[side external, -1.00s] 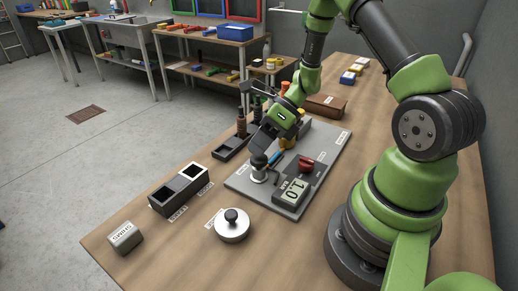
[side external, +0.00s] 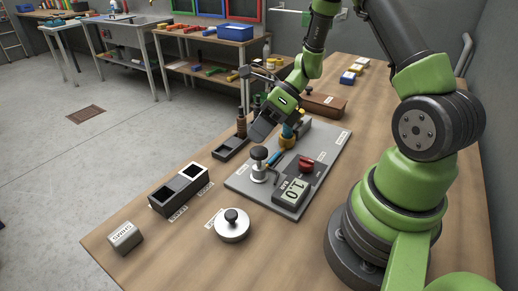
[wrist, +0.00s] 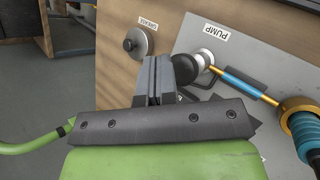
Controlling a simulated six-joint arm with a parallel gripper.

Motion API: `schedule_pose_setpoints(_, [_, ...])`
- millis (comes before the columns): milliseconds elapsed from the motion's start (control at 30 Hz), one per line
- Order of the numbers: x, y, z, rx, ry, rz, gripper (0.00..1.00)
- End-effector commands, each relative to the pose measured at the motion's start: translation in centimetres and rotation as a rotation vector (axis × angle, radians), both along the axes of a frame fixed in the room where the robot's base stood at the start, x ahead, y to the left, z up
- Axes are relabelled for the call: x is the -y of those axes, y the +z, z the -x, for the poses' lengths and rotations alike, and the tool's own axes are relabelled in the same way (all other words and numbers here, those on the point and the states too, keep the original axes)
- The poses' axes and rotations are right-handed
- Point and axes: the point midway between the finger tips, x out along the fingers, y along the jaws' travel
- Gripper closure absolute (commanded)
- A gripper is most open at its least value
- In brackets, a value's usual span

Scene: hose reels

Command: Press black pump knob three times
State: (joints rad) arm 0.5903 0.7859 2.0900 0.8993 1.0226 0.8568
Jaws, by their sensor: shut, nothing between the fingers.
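The black pump knob (side external: 259,153) stands upright on its silver stem on the grey plate (side external: 240,180). In the wrist view the knob (wrist: 186,68) shows just right of my fingers, below the PUMP label (wrist: 216,31). My gripper (side external: 259,136) is shut and empty. Its fingertips (wrist: 155,75) are above the knob, with a small gap between them in the side view. A gauge (side external: 293,190) on the plate reads 1.0.
A red knob (side external: 306,163) and a blue-and-brass rod (wrist: 247,86) are beside the pump. A round silver grease pot (side external: 232,226) and a black two-cell box (side external: 179,189) stand in front. A brown box (side external: 325,104) lies behind.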

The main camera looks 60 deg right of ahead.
Motion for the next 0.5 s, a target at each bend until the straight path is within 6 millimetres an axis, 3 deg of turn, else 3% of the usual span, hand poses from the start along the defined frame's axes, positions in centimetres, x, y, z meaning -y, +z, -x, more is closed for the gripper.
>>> schedule_pose_setpoints(500, [0.0,4.3,-0.1,0.005,0.001,0.002,1.00])
